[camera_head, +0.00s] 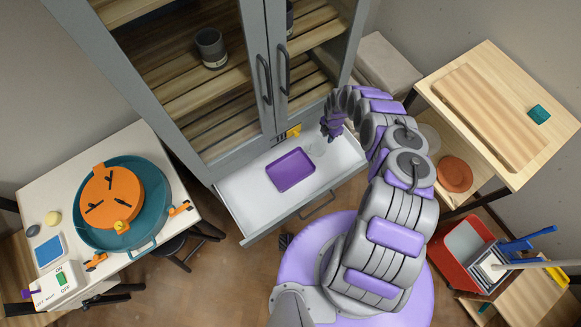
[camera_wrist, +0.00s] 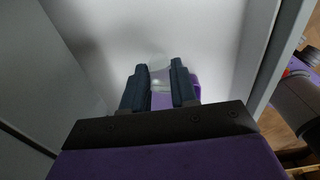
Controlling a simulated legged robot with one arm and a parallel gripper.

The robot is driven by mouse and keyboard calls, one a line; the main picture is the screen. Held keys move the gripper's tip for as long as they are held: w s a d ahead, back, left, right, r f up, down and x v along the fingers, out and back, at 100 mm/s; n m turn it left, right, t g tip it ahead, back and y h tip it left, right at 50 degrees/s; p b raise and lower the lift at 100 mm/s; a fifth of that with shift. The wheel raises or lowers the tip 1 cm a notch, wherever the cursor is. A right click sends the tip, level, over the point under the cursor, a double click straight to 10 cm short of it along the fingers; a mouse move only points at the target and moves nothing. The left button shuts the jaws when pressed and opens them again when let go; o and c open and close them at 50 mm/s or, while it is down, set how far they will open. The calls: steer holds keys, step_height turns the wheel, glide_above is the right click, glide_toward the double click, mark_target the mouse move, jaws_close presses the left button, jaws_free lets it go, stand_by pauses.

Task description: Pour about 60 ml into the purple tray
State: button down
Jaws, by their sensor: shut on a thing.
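The purple tray (camera_head: 291,169) lies in the open white drawer at the foot of the cabinet. It is a shallow rectangle, and no contents can be made out. My gripper (camera_head: 327,130) is over the drawer, to the upper right of the tray. In the wrist view my gripper (camera_wrist: 159,70) is shut on a clear, see-through vessel (camera_wrist: 161,78). The vessel is faint in the head view (camera_head: 316,149), beside the tray's right edge. Its fill and exact tilt cannot be told. Part of the purple tray (camera_wrist: 196,86) shows behind the fingers in the wrist view.
The drawer (camera_head: 245,211) has raised walls, with a small yellow item (camera_head: 293,131) at its back edge. The grey cabinet (camera_head: 221,156) stands behind it. A banding-wheel table (camera_head: 150,142) is at left, a wooden-topped cart (camera_head: 555,137) at right. A red bin (camera_head: 447,245) stands lower right.

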steer(key=f+y+b, duration=0.1)
steer(key=b, duration=0.3)
steer(key=w+d+f+g+y+b, duration=0.1)
steer(key=b, duration=0.3)
steer(key=d+f+g+y+b, duration=0.1)
steer(key=b, duration=0.3)
steer(key=shift+w+d+f, duration=0.2)
steer(key=shift+w+f, duration=0.05)
steer(key=shift+f, duration=0.1)
steer(key=shift+r+y+b, duration=0.1)
steer(key=shift+y+b, duration=0.2)
steer(key=shift+b, duration=0.5)
stand_by(0.7)
